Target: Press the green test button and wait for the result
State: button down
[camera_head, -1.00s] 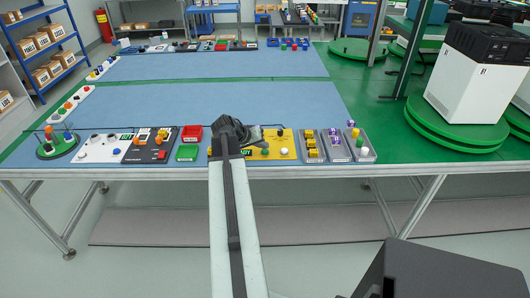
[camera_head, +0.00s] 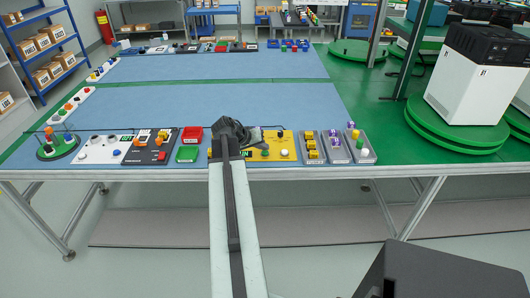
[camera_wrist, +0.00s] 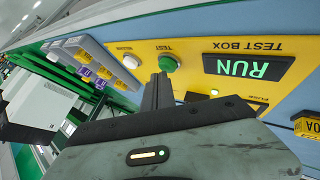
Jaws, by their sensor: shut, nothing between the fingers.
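The yellow test box (camera_head: 288,139) stands at the front of the table; it fills much of the wrist view (camera_wrist: 205,48). Its dark display (camera_wrist: 243,66) reads RUN in green letters. The green button (camera_wrist: 168,63), labelled TEST, is beside the display; it also shows in the head view (camera_head: 265,153). My gripper (camera_wrist: 160,78) is shut and empty, its fingertips right at the green button's edge. I cannot tell whether they touch it. My arm hides the left part of the box in the head view.
A white button (camera_wrist: 131,61) is beside the green one. Grey trays (camera_head: 335,148) with yellow and purple parts stand to the right of the box. A green tray (camera_head: 187,154) and a red tray (camera_head: 192,133) are to the left. The blue mat behind is clear.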

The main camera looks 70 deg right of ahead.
aim_at(263, 152)
jog(key=shift+r+p, duration=0.3)
jog(key=shift+r, duration=0.25)
jog(key=shift+r, duration=0.1)
notch_tip(263, 152, up, 5)
jog(key=p, duration=0.5)
dwell(0.4)
